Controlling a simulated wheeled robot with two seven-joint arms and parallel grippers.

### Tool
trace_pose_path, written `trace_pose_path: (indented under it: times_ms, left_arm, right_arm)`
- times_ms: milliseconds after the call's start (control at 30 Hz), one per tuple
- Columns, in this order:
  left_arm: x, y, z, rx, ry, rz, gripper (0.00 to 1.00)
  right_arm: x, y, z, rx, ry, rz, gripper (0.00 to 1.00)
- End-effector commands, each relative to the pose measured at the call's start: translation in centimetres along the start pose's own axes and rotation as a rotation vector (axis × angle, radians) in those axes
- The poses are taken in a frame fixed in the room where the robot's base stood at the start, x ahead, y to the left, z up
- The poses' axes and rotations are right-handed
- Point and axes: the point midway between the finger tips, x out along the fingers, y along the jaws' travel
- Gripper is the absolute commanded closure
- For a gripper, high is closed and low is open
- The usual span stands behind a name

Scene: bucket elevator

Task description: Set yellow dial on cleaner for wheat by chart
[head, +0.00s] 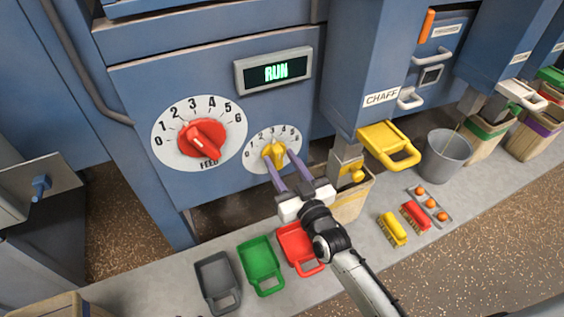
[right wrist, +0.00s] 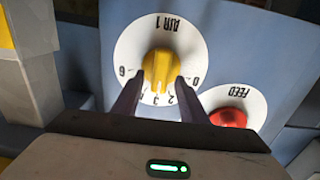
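The yellow dial (head: 274,152) is on the blue machine front, on a white round scale numbered 0 to 6. In the right wrist view the yellow dial (right wrist: 160,70) appears upside down, with "AIR 1" on its plate. Its pointer is toward the middle numbers; the exact mark is unclear. My right gripper (head: 279,164) is at the dial, one finger on each side. In the right wrist view its fingers (right wrist: 159,84) straddle the knob, seemingly with narrow gaps. My left gripper is out of view. No wheat chart can be made out.
A larger red FEED dial (head: 203,138) sits left of the yellow one, below a display (head: 273,71) reading RUN. Grey, green and red scoops (head: 298,246) lie on the ledge, with brushes (head: 392,229) and a bucket (head: 444,157) farther right.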

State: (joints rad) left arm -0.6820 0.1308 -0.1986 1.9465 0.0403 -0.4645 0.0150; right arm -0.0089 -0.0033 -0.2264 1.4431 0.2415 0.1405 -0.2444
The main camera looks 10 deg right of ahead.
Motion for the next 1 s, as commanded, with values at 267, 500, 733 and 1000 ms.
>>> trace_pose_path:
  times_ms: [267, 500, 733, 1000]
  left_arm:
    - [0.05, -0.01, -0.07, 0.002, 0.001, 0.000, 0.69]
    - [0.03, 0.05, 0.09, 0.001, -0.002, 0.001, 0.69]
    - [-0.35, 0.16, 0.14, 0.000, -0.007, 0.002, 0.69]
    - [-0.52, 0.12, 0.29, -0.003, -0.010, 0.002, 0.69]
  right_arm:
    - [0.24, -0.02, -0.02, 0.000, 0.000, 0.000, 0.61]
    - [0.22, -0.02, -0.01, 0.000, 0.000, 0.000, 0.98]
    - [0.22, 0.11, -0.11, 0.092, -0.002, -0.001, 1.00]
    - [0.20, 0.48, 0.11, 0.397, -0.002, 0.000, 1.00]
